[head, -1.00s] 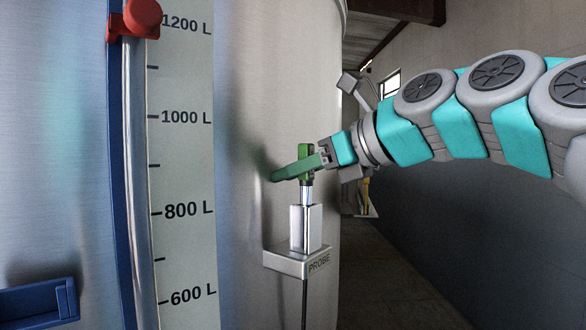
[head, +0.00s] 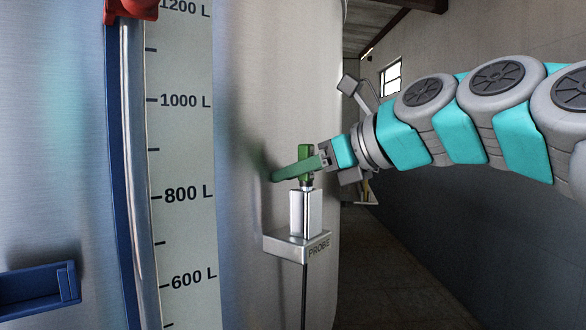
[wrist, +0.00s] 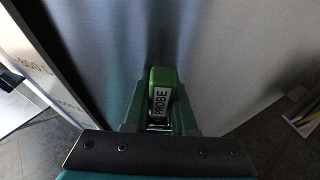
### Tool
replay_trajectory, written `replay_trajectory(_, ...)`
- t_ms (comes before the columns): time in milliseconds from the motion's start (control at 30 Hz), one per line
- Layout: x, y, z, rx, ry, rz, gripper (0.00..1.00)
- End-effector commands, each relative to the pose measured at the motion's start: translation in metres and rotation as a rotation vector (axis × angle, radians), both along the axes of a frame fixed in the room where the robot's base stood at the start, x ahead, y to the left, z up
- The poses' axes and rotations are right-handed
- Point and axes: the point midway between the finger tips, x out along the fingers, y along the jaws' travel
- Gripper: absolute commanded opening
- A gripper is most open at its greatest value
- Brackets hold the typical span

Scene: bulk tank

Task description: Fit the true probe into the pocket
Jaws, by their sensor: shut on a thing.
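The green probe (head: 304,165) is upright, with its head between the green fingers of my gripper (head: 293,170). Its shaft goes down into the top of the silver pocket block (head: 307,213); only a short stretch shows between the head and the block. In the wrist view the probe head (wrist: 162,92) carries a label reading PROBE, with a finger of my gripper (wrist: 160,112) on each side of it. The pocket bracket (head: 318,249), marked PROBE, sits against the tank. The inside of the pocket is hidden.
The steel tank wall (head: 250,60) stands close behind the probe. A litre scale (head: 185,150) and a blue strip with a red piece (head: 132,10) are at left. A blue holder (head: 40,289) is at lower left. The passage at right is open.

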Motion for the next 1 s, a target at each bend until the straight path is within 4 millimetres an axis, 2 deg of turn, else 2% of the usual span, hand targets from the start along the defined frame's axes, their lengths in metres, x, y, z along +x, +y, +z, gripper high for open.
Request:
replay_trajectory(267, -0.001, 0.0, -0.006, -0.001, -0.001, 0.0, 0.0)
replay_trajectory(300, 0.0, 0.0, -0.006, -0.001, -0.001, 0.0, 0.26)
replay_trajectory(600, 0.0, 0.0, -0.006, -0.001, -0.001, 0.0, 0.59)
replay_trajectory(867, -0.001, -0.001, -0.005, -0.001, -0.001, -0.001, 0.59)
replay_trajectory(1000, -0.008, -0.01, -0.001, 0.002, -0.003, -0.003, 0.59)
